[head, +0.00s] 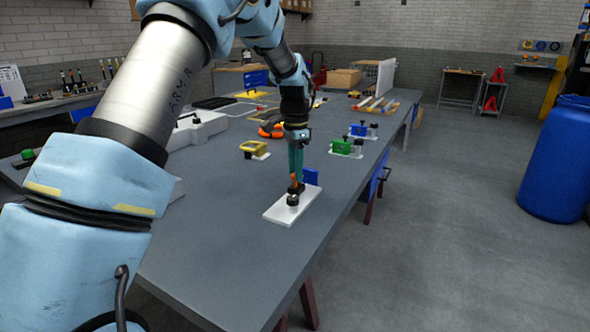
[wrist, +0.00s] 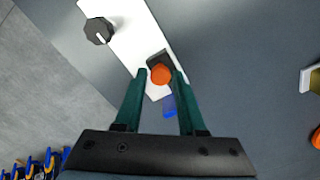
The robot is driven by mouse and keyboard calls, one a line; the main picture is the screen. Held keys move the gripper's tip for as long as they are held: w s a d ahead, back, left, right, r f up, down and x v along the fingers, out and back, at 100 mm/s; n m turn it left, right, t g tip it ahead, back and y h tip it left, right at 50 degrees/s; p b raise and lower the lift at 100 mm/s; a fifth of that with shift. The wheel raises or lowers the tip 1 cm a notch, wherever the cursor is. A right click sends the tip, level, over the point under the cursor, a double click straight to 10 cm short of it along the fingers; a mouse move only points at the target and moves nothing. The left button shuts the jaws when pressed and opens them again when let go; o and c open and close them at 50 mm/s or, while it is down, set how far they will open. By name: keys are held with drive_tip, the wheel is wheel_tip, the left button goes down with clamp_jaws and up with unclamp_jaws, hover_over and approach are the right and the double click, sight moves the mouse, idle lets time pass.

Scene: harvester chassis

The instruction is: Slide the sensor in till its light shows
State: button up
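A white plate (head: 280,208) lies on the grey bench, with a dark knob (head: 292,199) on its near end; the knob (wrist: 98,30) has a white mark in the wrist view. Toward the plate's other end is a black part with an orange piece (wrist: 161,75), which I take to be the sensor. A blue part (head: 311,176) shows behind it. My gripper (wrist: 160,72) points down with one teal finger on each side of the orange piece. I cannot tell whether the fingers touch it. No lit light is visible.
Green (head: 346,146), blue (head: 362,130) and yellow (head: 254,148) fixtures stand farther along the bench. A pale case (head: 195,128) lies at the left. The bench's right edge runs close beside the plate. The near bench top is clear.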

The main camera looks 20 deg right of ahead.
drive_tip(key=o, duration=0.3)
wheel_tip(320, 180, up, 11)
drive_tip(key=b, duration=0.1)
drive_tip(key=shift+b, duration=0.4)
drive_tip(key=shift+f, duration=0.1)
